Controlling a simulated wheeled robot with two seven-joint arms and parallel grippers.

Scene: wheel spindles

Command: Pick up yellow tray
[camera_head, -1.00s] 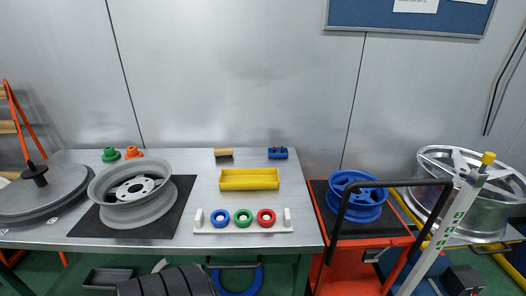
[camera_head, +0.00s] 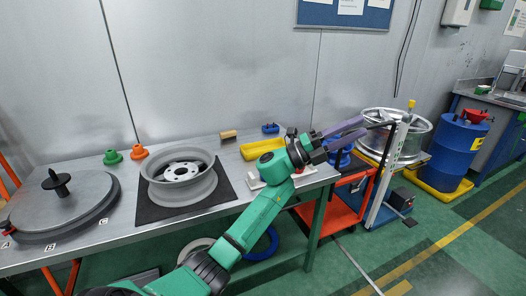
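The yellow tray (camera_head: 262,148) sits on the grey workbench toward its right end. Its right part is hidden behind my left wrist. My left gripper (camera_head: 359,128) reaches in on a green arm and is to the right of the tray, apart from it. Its two purple-grey fingers point right and are spread, with nothing between them. My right gripper is not in view.
The workbench (camera_head: 130,178) also holds a grey wheel (camera_head: 182,174) on a black mat, a dark disc (camera_head: 66,207), green and orange spindles, a wooden block (camera_head: 228,135) and a small blue part (camera_head: 270,128). A red cart (camera_head: 345,190) and large silver wheel (camera_head: 420,140) stand right.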

